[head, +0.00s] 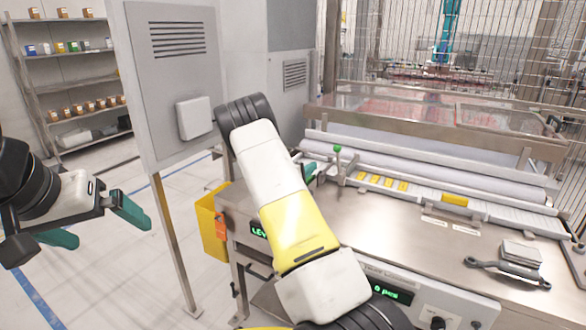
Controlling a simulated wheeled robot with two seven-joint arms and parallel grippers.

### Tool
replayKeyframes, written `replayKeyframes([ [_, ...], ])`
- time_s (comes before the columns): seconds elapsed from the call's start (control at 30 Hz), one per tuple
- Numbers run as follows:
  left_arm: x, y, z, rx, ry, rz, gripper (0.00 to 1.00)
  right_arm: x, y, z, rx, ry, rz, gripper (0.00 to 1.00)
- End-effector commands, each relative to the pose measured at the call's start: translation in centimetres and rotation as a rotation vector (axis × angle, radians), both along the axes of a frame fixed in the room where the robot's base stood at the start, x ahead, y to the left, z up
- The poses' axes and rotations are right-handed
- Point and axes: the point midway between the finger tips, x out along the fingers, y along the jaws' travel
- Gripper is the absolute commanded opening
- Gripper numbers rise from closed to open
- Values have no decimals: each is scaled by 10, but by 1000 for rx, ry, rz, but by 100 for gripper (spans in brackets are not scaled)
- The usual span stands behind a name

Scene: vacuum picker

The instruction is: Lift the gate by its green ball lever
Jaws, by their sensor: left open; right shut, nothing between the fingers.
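The green ball lever (337,149) stands upright at the left end of the machine's long white rollers. I cannot tell which part behind it is the gate; a metal-framed clear cover (345,97) lies flat behind the rollers. My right arm crosses the middle of the view and hides much of the machine's left end. My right gripper (311,170) is shut and mostly hidden behind that arm; its teal fingers show just left of and below the ball, apart from it. My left gripper (105,232) is open and empty at the far left, over the floor.
Several yellow pieces (390,183) lie in the white slatted strip before the rollers. A dark-handled tool (508,270) and a small grey block (522,252) rest on the steel worktop (420,240). A yellow bin (212,225) hangs at the left. A grey cabinet (165,100) stands behind.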

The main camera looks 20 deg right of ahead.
Motion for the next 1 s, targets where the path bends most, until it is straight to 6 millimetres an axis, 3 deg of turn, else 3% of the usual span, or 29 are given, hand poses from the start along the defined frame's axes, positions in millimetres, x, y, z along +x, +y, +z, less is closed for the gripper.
replayKeyframes([
  [0.3, 0, 0, 0, 0, 0, 0, 100, 41, -55, 1, -1, -2, -2, 0],
  [0.53, 0, 0, 0, 0, 0, 0, 100, 19, -77, 6, 0, 1, -2, 0],
  [1.0, 0, 0, 0, 0, 0, 0, 100, 15, -82, 8, 0, 0, 1, 0],
])
